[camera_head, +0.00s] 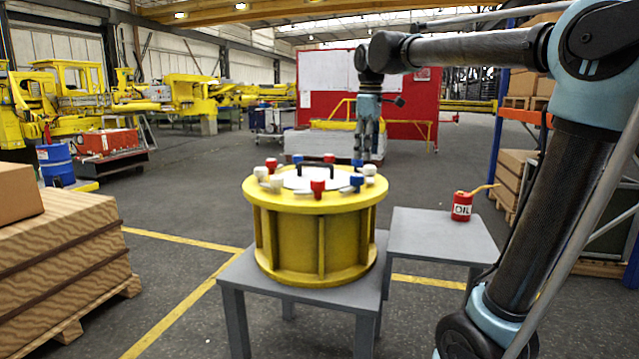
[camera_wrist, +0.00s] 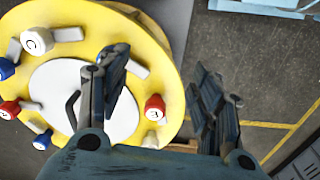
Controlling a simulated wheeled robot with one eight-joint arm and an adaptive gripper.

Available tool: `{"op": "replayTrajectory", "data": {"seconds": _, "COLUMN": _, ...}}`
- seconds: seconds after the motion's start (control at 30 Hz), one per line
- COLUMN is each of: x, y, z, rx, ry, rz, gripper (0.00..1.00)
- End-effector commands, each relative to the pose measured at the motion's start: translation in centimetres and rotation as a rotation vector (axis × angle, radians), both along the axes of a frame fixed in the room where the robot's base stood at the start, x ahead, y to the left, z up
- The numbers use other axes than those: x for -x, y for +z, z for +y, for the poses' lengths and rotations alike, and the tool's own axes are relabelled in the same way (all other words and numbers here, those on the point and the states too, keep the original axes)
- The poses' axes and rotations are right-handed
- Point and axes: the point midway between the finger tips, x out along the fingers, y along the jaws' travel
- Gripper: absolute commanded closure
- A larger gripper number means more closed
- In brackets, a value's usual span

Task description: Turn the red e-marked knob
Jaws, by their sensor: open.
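A yellow drum (camera_head: 315,237) stands on a grey table and carries a ring of red, white and blue knobs on top. Red knobs show at its front (camera_head: 318,187), left (camera_head: 271,164) and back (camera_head: 329,158). In the wrist view one red knob (camera_wrist: 155,107) lies between my fingers in the picture, and another red knob (camera_wrist: 8,110) is at the left edge. I cannot read for certain which red knob bears the e. My gripper (camera_head: 369,150) points down above the drum's far right side. Its fingers are spread and empty in the wrist view (camera_wrist: 160,75).
A white disc (camera_wrist: 50,88) with black handles fills the drum's middle. White knobs, one marked C (camera_wrist: 37,40), and blue knobs (camera_head: 356,180) stand close around it. A red oil can (camera_head: 461,207) is on the smaller table (camera_head: 430,237) to the right.

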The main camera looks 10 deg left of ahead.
Motion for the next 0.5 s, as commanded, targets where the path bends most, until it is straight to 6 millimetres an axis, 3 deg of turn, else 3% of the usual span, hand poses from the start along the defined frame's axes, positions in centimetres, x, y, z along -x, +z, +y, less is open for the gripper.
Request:
{"op": "replayTrajectory", "data": {"seconds": 0.03, "x": -0.5, "y": 1.1, "z": 2.2, "rx": 0.005, "ry": 0.064, "rz": 0.005, "gripper": 0.41}}
{"op": "replayTrajectory", "data": {"seconds": 0.2, "x": -1.4, "y": 4.0, "z": 8.3, "rx": 0.021, "ry": 0.265, "rz": 0.02, "gripper": 0.41}}
{"op": "replayTrajectory", "data": {"seconds": 0.33, "x": -1.6, "y": 5.4, "z": 11.9, "rx": 0.03, "ry": 0.38, "rz": 0.029, "gripper": 0.41}}
{"op": "replayTrajectory", "data": {"seconds": 0.5, "x": -1.5, "y": 6.3, "z": 14.4, "rx": 0.036, "ry": 0.461, "rz": 0.035, "gripper": 0.41}}
